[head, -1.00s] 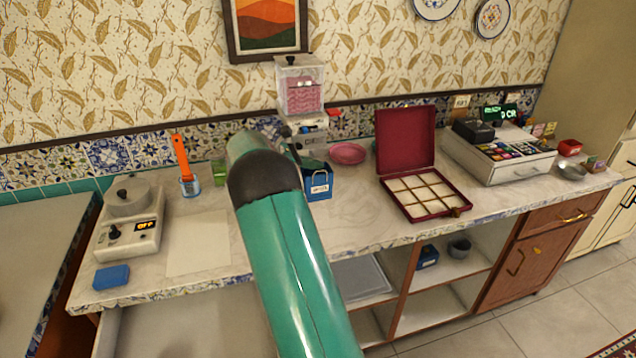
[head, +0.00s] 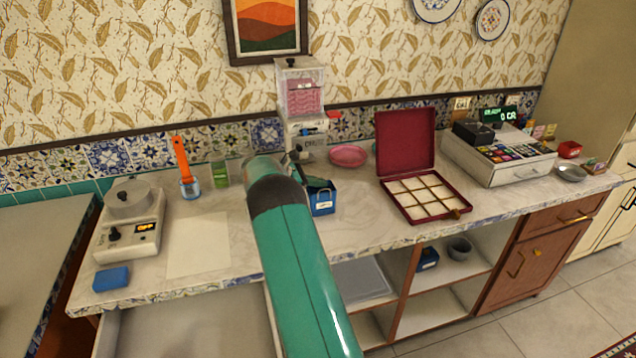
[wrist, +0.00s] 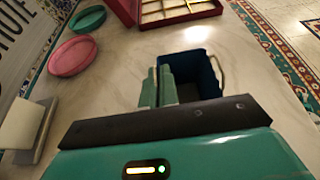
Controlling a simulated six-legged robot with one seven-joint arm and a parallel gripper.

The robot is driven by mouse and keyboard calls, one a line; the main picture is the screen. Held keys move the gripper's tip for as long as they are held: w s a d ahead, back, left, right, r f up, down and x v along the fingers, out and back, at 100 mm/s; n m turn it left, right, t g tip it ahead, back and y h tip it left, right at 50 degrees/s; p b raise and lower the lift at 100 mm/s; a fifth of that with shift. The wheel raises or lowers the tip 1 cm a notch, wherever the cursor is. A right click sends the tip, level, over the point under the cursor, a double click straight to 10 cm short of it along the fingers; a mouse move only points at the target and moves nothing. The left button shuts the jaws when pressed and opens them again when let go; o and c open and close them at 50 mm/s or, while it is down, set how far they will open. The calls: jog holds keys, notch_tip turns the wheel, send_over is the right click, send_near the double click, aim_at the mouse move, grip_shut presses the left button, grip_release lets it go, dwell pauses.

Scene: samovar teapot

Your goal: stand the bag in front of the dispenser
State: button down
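The blue bag (head: 322,204), with a white label on its front, is upright at the counter's middle, in front of and slightly right of the dispenser (head: 301,88). The dispenser has a clear top with pink contents and a white base. My gripper (head: 316,184) is at the bag's left rim. In the wrist view, its two fingers (wrist: 157,86) are close together and appear to pinch the bag's left wall. The open, dark bag (wrist: 193,62) lies beyond them, its thin handle on the right. Whether its base touches the counter is unclear.
A pink dish (head: 348,155) is behind the bag. An open red box (head: 437,215) with compartments stands to the right, beside a cash register (head: 505,155). A green container (head: 220,174) and a scale-like device (head: 128,235) are left. Counter in front of the dispenser looks clear.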

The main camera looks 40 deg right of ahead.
jog(key=c, duration=1.7)
grip_release()
jog(key=shift+f, duration=0.15)
jog(key=shift+w+a+r, duration=0.1)
jog(key=shift+a+r, duration=0.05)
jog(key=shift+r, duration=0.1)
jog(key=v, duration=1.1)
jog(key=s+a+r+m+t+y, duration=0.3)
jog(key=s+a+r, duration=0.1)
jog(key=a+r, duration=0.5)
jog(key=s+a+r+m+t+y, duration=0.35)
jog(key=s+a+r, duration=0.25)
jog(key=s+a, duration=0.45)
jog(key=s+a+f+m+t+y, duration=0.1)
jog(key=s+a+m+t, duration=0.1)
jog(key=s+a, duration=0.4)
jog(key=s+a+f+m+t+y, duration=0.1)
jog(key=s+a+m+y, duration=0.1)
jog(key=s+a, duration=0.4)
jog(key=s+a+f+m+t+y, duration=0.1)
jog(key=s+a+m+t+y, duration=0.1)
jog(key=s+a, duration=0.4)
jog(key=shift+s+a+f+t, duration=0.1)
jog(key=shift+s+a+t, duration=0.25)
jog(key=shift+a, duration=0.25)
